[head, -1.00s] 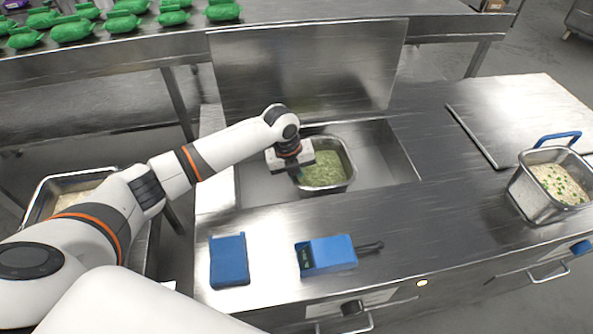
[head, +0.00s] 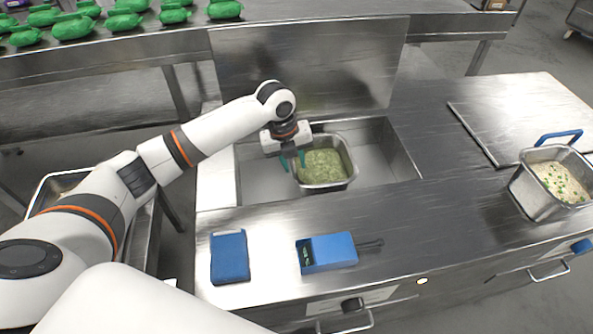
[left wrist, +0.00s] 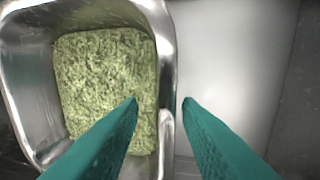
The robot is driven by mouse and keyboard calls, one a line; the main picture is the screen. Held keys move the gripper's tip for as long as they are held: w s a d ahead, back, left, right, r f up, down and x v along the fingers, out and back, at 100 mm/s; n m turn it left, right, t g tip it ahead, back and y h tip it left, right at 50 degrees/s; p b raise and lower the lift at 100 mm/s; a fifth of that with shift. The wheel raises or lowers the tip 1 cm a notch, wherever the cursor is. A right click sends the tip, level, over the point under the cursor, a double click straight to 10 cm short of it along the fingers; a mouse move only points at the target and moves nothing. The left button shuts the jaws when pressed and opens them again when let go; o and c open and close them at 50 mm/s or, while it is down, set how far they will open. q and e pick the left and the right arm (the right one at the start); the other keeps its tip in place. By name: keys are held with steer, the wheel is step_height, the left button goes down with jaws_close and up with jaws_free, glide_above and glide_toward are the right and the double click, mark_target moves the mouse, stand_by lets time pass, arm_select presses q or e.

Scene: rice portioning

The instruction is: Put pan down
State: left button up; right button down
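A steel pan (head: 349,181) with a green filling (head: 323,164) sits inside the sunken steel basin (head: 400,150) in the counter. In the left wrist view the pan's rim (left wrist: 168,60) runs up the middle, with the green filling (left wrist: 105,85) to its left. My left gripper (head: 293,165) is at the pan's left wall. Its teal fingers are apart, one on the pan's side and one outside the wall, and the rim lies between the fingertips (left wrist: 160,101) without visible contact. My right gripper is not in view.
A second pan (head: 535,200) with pale rice and a blue handle stands at the right, near a steel board (head: 530,115). A blue pad (head: 229,258) and a blue box (head: 332,252) lie on the front counter. Green bags (head: 75,28) line the back shelf.

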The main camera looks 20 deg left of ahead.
arm_select(q)
step_height(320, 180, up, 7)
steer(key=a, duration=0.1)
steer(key=shift+s+f, duration=0.2)
steer(key=shift+s, duration=0.15)
